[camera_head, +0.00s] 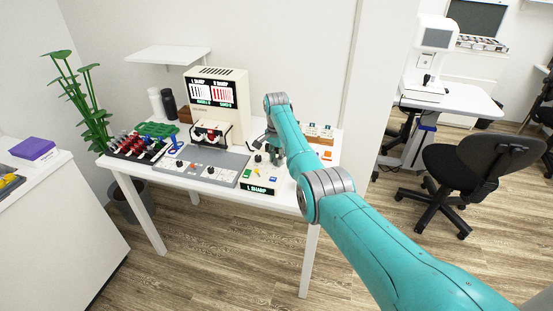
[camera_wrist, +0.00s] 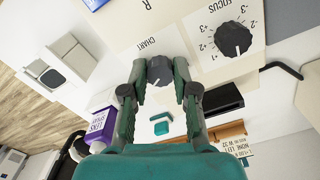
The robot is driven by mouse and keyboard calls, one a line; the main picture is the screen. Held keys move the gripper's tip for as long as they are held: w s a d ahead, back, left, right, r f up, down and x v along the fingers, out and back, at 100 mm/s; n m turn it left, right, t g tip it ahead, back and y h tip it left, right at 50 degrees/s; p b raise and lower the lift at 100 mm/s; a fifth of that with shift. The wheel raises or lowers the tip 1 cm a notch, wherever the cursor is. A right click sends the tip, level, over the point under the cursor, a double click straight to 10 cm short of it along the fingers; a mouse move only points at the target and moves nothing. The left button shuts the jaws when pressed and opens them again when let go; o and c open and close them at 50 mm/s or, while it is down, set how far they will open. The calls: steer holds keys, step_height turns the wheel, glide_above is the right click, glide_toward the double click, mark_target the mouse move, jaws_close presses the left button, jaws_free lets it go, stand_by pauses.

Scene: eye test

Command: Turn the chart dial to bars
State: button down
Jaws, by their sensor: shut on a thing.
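The chart dial (camera_wrist: 159,71) is a dark round knob beside the word CHART on a pale panel in the wrist view. My gripper (camera_wrist: 160,68) has its two teal fingers on either side of this dial and is shut on it. The tester's screen (camera_head: 211,93) shows two lit panels with stripes, dark at left and red at right, under small labels.
A focus dial (camera_wrist: 233,40) with numbers is beside the chart dial. A purple bottle (camera_wrist: 102,126), a small teal block (camera_wrist: 162,126) and a black block (camera_wrist: 222,98) are near my fingers. A sign (camera_head: 258,188) reads L SHARP at the table's front edge.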

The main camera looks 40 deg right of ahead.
mark_target(276, 160)
stand_by(0.4)
steer(key=c, duration=0.9)
jaws_free()
steer(key=shift+r, duration=0.1)
step_height(276, 160, up, 12)
steer(key=shift+f, duration=0.1)
